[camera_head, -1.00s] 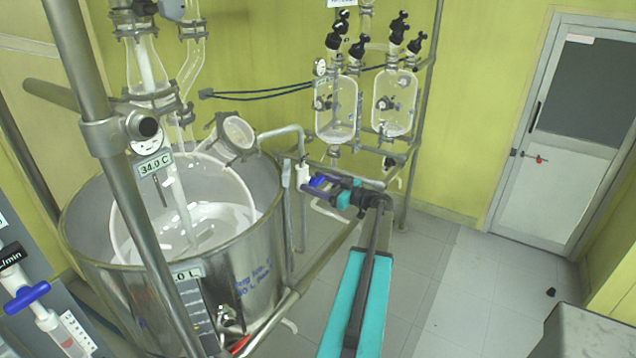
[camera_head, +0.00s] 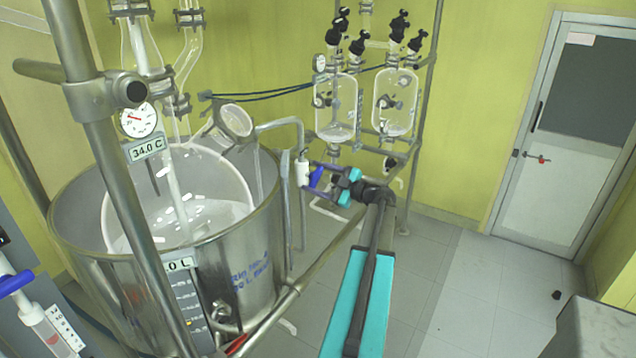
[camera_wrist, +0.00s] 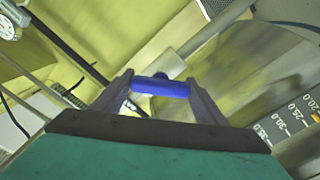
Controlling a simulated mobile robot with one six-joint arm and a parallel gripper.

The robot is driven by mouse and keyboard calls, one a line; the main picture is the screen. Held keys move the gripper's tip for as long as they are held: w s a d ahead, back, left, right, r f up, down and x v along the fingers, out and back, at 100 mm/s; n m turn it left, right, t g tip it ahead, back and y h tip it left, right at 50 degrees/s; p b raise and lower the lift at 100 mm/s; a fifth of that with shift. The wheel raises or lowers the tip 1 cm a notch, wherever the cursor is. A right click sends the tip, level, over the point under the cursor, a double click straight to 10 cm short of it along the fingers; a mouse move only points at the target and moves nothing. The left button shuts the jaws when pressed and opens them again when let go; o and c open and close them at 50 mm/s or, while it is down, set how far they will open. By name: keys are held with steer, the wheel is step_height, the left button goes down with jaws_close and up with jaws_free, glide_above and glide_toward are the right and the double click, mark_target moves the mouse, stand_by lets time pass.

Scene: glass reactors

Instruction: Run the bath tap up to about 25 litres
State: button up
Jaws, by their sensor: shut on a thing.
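The bath tap is a white valve body (camera_head: 303,172) with a blue handle (camera_head: 316,177), set in a metal pipe (camera_head: 282,126) that bends over the rim of the steel bath (camera_head: 238,262). My gripper (camera_head: 320,180) is shut on the blue handle. In the wrist view the handle (camera_wrist: 160,87) lies between both fingers. A level display (camera_head: 178,263) on the bath ends in "0 L"; its leading part is hidden by the post. A dark level scale (camera_head: 186,302) sits below it. In the wrist view, the scale (camera_wrist: 298,118) shows marks from 20.0 to 35.0.
A glass vessel (camera_head: 240,190) sits inside the bath. A dial gauge (camera_head: 138,118) and a 34.0 C display (camera_head: 148,148) hang by the steel post (camera_head: 118,200).

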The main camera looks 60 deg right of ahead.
steer(key=shift+n+b, duration=0.55)
steer(key=shift+n, duration=0.25)
steer(key=o, duration=1.1)
steer(key=shift+c, duration=0.2)
steer(key=shift+s, duration=0.2)
steer(key=s+b, duration=0.2)
steer(key=s, duration=1.1)
steer(key=shift+s+b, duration=0.25)
steer(key=shift+b, duration=0.05)
